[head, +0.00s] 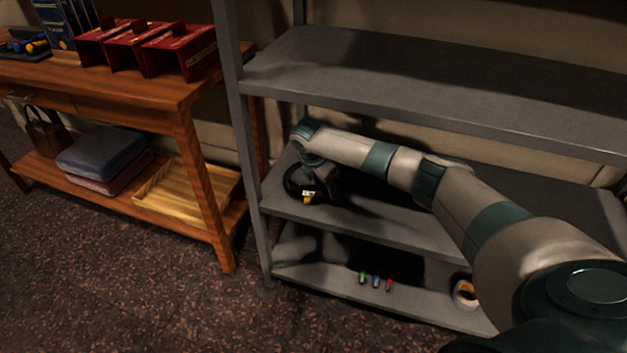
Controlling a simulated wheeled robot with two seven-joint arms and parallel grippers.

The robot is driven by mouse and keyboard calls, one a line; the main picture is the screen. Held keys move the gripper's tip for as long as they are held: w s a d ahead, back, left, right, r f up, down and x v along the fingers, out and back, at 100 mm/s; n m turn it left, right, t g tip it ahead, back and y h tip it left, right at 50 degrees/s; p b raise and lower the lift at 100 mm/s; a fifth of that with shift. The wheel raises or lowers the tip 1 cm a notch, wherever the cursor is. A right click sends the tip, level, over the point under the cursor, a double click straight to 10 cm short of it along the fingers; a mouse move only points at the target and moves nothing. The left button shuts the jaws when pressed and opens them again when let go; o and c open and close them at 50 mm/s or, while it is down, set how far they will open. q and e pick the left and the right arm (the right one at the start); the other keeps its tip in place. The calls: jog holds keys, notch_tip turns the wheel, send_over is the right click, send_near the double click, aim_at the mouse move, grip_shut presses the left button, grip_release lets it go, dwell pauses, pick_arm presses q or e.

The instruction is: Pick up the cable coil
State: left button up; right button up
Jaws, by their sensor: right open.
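A black cable coil (291,184) lies near the left end of the middle shelf (380,216) of the grey rack. A small white label and a yellow part show at its front. My right arm reaches in from the right, between the top and middle shelves. My right gripper (313,191) points down at the coil, open, overlapping it in the view. The dark fingers blend with the dark coil, so I cannot tell whether they touch it. My left gripper is not in view.
The rack's top shelf (400,84) is above my arm, and its left post (243,130) stands close to the coil. The bottom shelf holds small coloured-tipped items (376,282) and a roll (465,294). A wooden table (100,85) with red trays (180,52) stands left.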

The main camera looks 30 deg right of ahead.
jog(key=shift+c, duration=0.2)
grip_shut()
jog(key=shift+r, duration=0.1)
jog(key=shift+w+r, duration=0.1)
